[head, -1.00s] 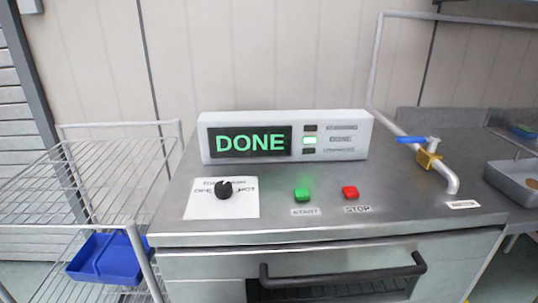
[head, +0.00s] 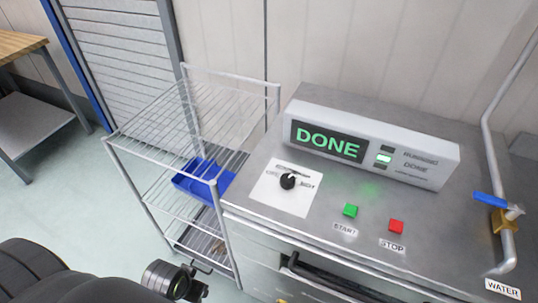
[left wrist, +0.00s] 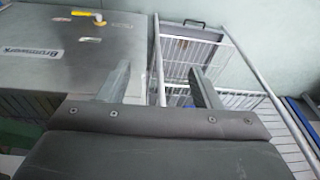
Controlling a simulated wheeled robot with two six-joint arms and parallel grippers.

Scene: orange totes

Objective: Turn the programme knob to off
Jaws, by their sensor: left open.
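The black programme knob (head: 288,181) sits on a white label plate (head: 277,202) at the left of the steel machine top. Its label shows OFF at the left and a word like HOT at the right. A pale mark seems to lie near the knob's upper edge; its exact setting is too small to tell. The display (head: 329,141) reads DONE in green. My left gripper (left wrist: 160,88) is open and empty in the left wrist view, its two fingers well apart. The knob does not show there. My right gripper is not in view.
A green START button (head: 350,210) and a red STOP button (head: 396,227) are right of the knob. A blue-handled water tap (head: 503,215) stands farther right. A wire rack (head: 190,110) with a blue bin (head: 204,180) stands left of the machine. Floor is clear at left.

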